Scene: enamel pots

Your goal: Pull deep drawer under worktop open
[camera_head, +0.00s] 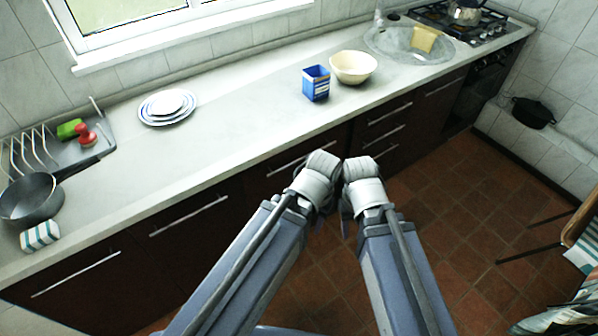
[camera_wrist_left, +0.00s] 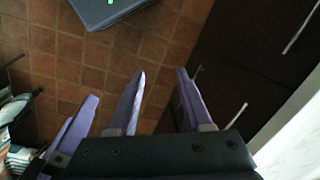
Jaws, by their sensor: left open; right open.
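The dark brown drawer and cabinet fronts (camera_head: 215,240) under the worktop (camera_head: 240,135) all look shut. They carry long bar handles, including a left one (camera_head: 188,215) and a middle one (camera_head: 290,165); I cannot tell which front is the deep drawer. My right gripper (camera_head: 361,178) and left gripper (camera_head: 318,178) are close together in front of the middle fronts, fingertips mostly hidden in the head view. In the left wrist view my left gripper (camera_wrist_left: 160,72) is open and empty, with handles (camera_wrist_left: 237,117) to its right. Neither gripper visibly touches a handle.
A blue box (camera_head: 316,84), cream bowl (camera_head: 353,67) and stacked plates (camera_head: 167,106) stand on the worktop. A dark pan (camera_head: 30,199) and sponge (camera_head: 40,236) are at the left. A chair (camera_head: 578,225) stands at the right. The tiled floor (camera_head: 455,215) between is clear.

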